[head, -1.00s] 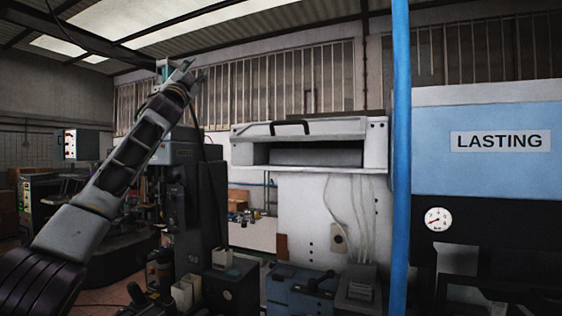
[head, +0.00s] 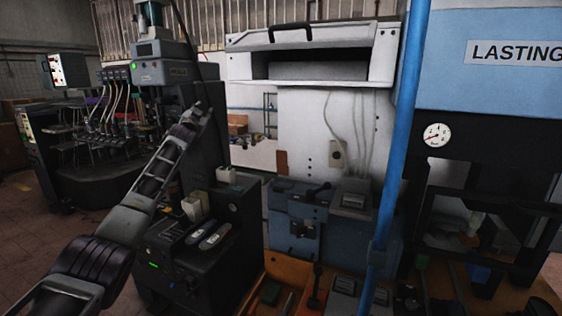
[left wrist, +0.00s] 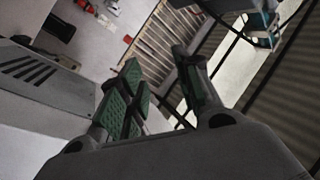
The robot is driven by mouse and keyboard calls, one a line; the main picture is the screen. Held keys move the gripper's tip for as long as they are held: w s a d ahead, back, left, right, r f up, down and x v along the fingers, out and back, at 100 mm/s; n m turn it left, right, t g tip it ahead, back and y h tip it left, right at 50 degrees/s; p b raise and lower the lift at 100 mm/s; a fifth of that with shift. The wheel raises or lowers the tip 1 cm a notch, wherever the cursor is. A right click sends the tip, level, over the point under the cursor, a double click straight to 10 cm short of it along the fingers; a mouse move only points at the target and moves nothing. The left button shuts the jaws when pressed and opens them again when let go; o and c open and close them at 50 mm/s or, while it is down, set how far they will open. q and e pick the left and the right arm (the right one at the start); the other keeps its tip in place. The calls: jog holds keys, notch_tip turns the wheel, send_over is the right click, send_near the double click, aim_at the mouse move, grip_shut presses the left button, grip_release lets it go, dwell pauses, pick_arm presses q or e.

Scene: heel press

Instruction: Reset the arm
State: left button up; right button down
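My left arm comes in from the lower left in the head view and reaches up toward the middle. Its gripper (head: 202,110) is raised in front of the dark heel press column (head: 202,80), small and dark against it. In the left wrist view the two fingers with green pads stand apart with a clear gap between them, so the left gripper (left wrist: 157,62) is open. It holds nothing. My right arm and gripper are not in view.
A blue pole (head: 404,120) rises right of centre, before a blue "LASTING" machine (head: 500,85). A white hooded cabinet (head: 345,105) stands behind. Brown floor (head: 20,220) is open at left.

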pick_arm(q)
jog(key=s+f+n+g, duration=0.25)
jog(key=f+g, duration=0.35)
jog(key=f, duration=3.7)
jog(key=s+f+g, duration=0.1)
jog(key=s+f, duration=0.5)
jog(key=f, duration=0.5)
jog(key=s+f+g+b, duration=0.1)
jog(key=s+f+g, duration=0.1)
jog(key=s+f, duration=0.75)
jog(key=s+f+g, duration=0.1)
jog(key=s+f, duration=0.3)
jog(key=f, duration=1)
jog(key=s+d+f+g, duration=0.1)
jog(key=s+f+g, duration=0.1)
jog(key=s+f, duration=1.15)
jog(key=s+d+f+g, duration=0.25)
jog(key=s+f, duration=0.75)
jog(key=s, duration=0.6)
jog(key=s+f+g, duration=0.2)
jog(key=s+f, duration=0.3)
jog(key=s, duration=1.4)
jog(key=s+f+g+b, duration=0.1)
jog(key=s+f+g, duration=0.2)
jog(key=s, duration=1.6)
notch_tip(320, 180, down, 2)
jog(key=shift+s+d+f+n, duration=0.1)
jog(key=shift+s+d+n, duration=0.15)
jog(key=shift+d+n, duration=0.2)
